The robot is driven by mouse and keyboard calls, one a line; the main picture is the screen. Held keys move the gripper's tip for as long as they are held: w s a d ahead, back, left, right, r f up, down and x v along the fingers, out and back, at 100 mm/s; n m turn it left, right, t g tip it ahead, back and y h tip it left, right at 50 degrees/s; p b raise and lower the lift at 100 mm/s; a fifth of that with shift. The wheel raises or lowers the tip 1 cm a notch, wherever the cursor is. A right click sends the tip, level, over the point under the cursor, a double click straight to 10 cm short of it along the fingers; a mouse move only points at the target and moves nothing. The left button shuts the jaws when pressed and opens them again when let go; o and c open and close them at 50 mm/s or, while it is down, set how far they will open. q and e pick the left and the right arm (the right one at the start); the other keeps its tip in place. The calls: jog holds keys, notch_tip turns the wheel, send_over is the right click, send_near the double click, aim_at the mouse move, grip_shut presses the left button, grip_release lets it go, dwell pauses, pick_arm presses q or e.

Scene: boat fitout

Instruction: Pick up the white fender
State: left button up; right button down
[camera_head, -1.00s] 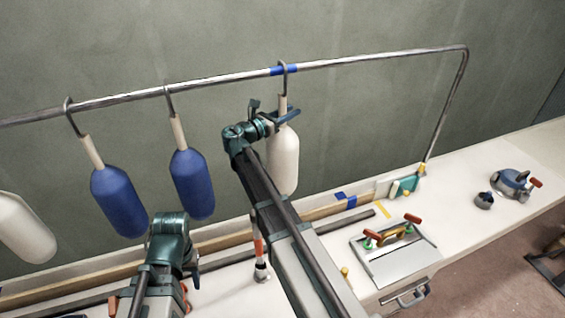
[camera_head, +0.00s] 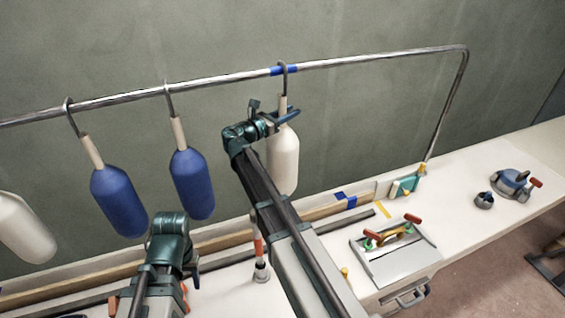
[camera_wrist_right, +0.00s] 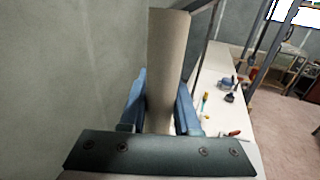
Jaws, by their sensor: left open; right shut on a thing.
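A white fender (camera_head: 284,160) hangs by a hook from the metal rail (camera_head: 345,63), at the blue tape mark. My right gripper (camera_head: 283,116) is shut on its pale neck, just above the white body. In the right wrist view the neck (camera_wrist_right: 166,70) stands upright between the blue fingers (camera_wrist_right: 160,105). The hook still loops over the rail. A second white fender (camera_head: 25,228) is partly in view at the far left. My left gripper (camera_head: 190,283) is low over the bench, open, its fingers mostly hidden by its own arm.
Two blue fenders (camera_head: 118,202) (camera_head: 191,184) hang on the rail between the white ones. The bench (camera_head: 470,220) below holds a tray with red-handled tools (camera_head: 400,260), a sander-like tool (camera_head: 513,184) and a teal block (camera_head: 405,187). A drawer handle sticks out at the front.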

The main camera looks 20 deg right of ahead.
dwell(0.4)
jog(key=shift+r+p, duration=1.9)
jog(key=shift+s+a+f, duration=0.1)
jog(key=shift+s+a, duration=0.05)
jog(key=shift+s, duration=0.2)
jog(key=s+a, duration=0.3)
jog(key=s, duration=0.3)
jog(key=s+a+r+p, duration=0.1)
jog(key=s+a, duration=0.3)
jog(key=s, duration=0.3)
jog(key=shift+s+r, duration=0.2)
jog(key=shift+s, duration=0.1)
jog(key=shift+f, duration=0.1)
